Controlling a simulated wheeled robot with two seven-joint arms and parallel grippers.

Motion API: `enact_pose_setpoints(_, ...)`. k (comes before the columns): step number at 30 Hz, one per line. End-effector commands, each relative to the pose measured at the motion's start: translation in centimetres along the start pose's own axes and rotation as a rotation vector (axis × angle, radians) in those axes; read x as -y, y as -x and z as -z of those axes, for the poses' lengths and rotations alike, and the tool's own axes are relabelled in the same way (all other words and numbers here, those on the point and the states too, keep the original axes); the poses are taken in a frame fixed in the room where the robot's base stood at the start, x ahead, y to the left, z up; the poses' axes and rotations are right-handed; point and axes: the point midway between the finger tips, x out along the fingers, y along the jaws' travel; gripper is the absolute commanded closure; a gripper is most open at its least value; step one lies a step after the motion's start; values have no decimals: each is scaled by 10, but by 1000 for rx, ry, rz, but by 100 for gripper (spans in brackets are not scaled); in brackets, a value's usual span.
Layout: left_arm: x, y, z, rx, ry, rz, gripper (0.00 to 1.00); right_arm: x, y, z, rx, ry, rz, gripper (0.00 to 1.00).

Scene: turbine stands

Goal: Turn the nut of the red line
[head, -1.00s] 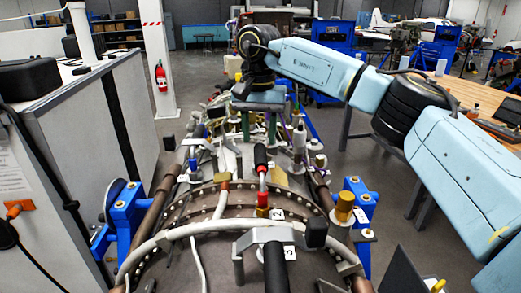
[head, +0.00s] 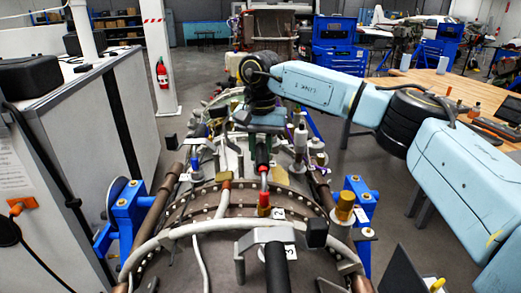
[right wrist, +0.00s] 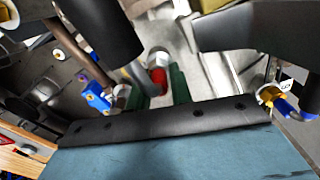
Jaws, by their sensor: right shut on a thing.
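The red line is a short grey tube in the middle of the turbine, with a red fitting (head: 263,198) at its near end. In the right wrist view a red nut (right wrist: 158,82) with a pale top sits between my green fingers, beside a grey tube. My right gripper (head: 262,147) reaches down over the far end of this line, its fingers partly hidden by the wrist. It also shows in the right wrist view (right wrist: 158,92), shut on the red nut. My left gripper is not in view.
The turbine casing (head: 205,205) has a bolted flange, pipes and brass fittings close around the line. A grey bracket with a black handle (head: 276,266) stands in front. Blue stand parts (head: 357,200) flank the casing. A wooden table (head: 450,88) is at the right.

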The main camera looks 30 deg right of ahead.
Motion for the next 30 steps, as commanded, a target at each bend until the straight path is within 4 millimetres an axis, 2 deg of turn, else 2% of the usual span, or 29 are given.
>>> enact_pose_setpoints(5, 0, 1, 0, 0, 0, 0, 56, 0, 0, 0, 0, -25, 0, 100)
enact_pose_setpoints(15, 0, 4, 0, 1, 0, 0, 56, -1, 1, 1, -1, -262, 0, 100)
enact_pose_setpoints(25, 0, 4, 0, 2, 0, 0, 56, -1, 1, 1, -1, -278, 1, 100)
enact_pose_setpoints(26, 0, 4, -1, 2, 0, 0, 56, -1, 1, 1, -1, -278, 1, 75)
enact_pose_setpoints(30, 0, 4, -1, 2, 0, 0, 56, -1, 1, 1, -1, -278, 1, 57)
